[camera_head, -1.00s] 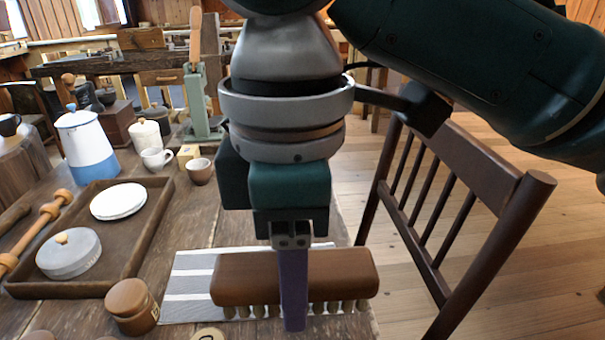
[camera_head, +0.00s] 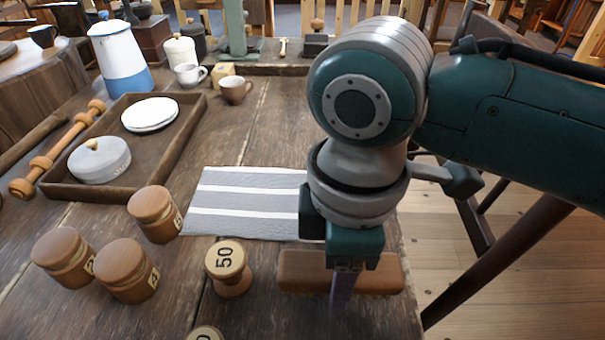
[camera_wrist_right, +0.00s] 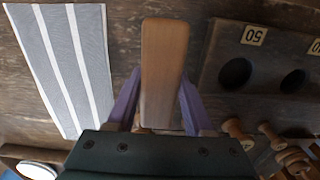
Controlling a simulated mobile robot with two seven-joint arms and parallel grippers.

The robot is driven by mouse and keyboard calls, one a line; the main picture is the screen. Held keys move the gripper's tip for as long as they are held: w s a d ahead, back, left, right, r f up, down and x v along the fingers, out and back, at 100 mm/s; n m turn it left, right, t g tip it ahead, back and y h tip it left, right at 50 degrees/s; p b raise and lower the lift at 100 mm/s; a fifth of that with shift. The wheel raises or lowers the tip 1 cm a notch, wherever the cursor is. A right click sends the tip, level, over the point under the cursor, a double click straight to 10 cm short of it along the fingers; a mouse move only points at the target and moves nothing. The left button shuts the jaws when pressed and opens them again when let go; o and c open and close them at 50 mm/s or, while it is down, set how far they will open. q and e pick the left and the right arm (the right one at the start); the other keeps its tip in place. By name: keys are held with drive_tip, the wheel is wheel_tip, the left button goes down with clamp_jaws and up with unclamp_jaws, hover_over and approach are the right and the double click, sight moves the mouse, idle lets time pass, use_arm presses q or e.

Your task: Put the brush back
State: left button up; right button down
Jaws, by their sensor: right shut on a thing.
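The brush (camera_head: 300,272) is a long brown wooden block near the table's right edge in the head view. My right gripper (camera_head: 343,290) is shut across its middle, with purple fingers on both sides. In the right wrist view the brush (camera_wrist_right: 162,65) shows its plain wooden back between the fingers. The grey and white striped cloth (camera_head: 245,203) lies flat beyond the brush, partly behind my right wrist. My left gripper is not in view.
A spool marked 50 (camera_head: 228,266) stands close left of the brush, with several lidded wooden jars (camera_head: 126,270) farther left. A wooden tray (camera_head: 172,152) holds plates and a lidded dish. A dark rack with holes (camera_wrist_right: 262,62) shows in the right wrist view.

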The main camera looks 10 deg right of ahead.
wheel_tip(320, 180, down, 3)
drive_tip(key=shift+f+b, duration=0.1)
drive_tip(key=shift+b, duration=0.45)
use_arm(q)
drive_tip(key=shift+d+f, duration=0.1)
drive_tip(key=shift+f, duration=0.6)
use_arm(e)
drive_tip(key=shift+f, duration=0.4)
drive_tip(key=shift+f, duration=0.1)
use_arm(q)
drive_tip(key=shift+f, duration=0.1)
use_arm(e)
drive_tip(key=shift+f, duration=0.1)
drive_tip(key=shift+c, duration=1.4)
unclamp_jaws()
